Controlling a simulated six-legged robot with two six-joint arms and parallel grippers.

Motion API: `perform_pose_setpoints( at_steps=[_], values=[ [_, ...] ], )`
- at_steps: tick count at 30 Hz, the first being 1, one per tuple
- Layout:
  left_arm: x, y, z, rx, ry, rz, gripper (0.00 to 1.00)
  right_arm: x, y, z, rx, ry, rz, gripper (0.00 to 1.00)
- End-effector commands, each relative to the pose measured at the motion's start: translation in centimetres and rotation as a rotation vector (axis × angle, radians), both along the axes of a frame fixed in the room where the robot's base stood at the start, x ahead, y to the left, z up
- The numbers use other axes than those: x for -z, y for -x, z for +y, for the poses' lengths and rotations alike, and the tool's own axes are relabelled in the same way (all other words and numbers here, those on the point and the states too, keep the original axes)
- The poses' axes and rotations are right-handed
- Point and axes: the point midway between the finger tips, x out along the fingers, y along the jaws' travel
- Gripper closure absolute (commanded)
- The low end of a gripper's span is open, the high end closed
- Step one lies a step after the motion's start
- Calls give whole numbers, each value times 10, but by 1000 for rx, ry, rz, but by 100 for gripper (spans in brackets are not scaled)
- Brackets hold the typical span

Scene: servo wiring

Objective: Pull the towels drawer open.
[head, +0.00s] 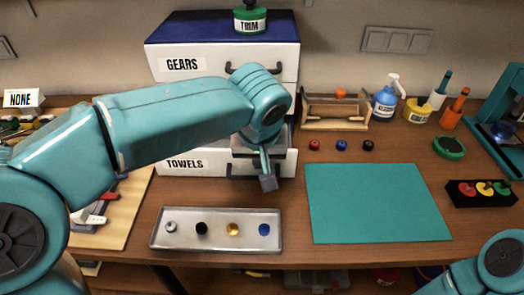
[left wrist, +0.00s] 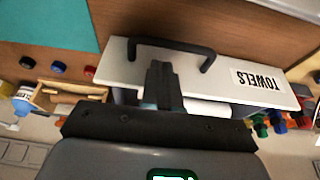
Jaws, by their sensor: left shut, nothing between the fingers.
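The towels drawer (head: 185,163) is the low white drawer labelled TOWELS in the chest, partly behind my left arm. In the left wrist view its white front (left wrist: 225,77) stands out from the chest, with a white roll (left wrist: 207,108) behind it, so it is at least partly open. Its dark bar handle (left wrist: 172,42) shows there. My left gripper (head: 268,182) is shut and empty, pointing down at the drawer front. In the left wrist view its fingers (left wrist: 160,72) overlap the front close to the handle; I cannot tell whether they touch. My right gripper is out of view.
A metal tray (head: 180,241) with small knobs lies in front of the drawer. A teal mat (head: 378,204) lies to the right. Several small caps and a wooden rack (head: 335,112) stand right of the chest. The gears drawer (head: 205,64) is above, with a green TRIM container (head: 250,18) on top.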

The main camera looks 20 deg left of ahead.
Motion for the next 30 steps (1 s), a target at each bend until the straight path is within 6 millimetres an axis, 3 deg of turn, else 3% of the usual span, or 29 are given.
perform_pose_setpoints(
  at_steps=[6, 19, 30],
  values=[
    [26, -9, 3, -2, 0, 1, 100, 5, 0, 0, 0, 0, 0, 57],
    [32, -12, 1, -3, 0, 1, 100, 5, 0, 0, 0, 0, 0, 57],
    [32, 29, -10, -2, 1, 1, 100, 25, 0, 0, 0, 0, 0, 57]
  ],
)
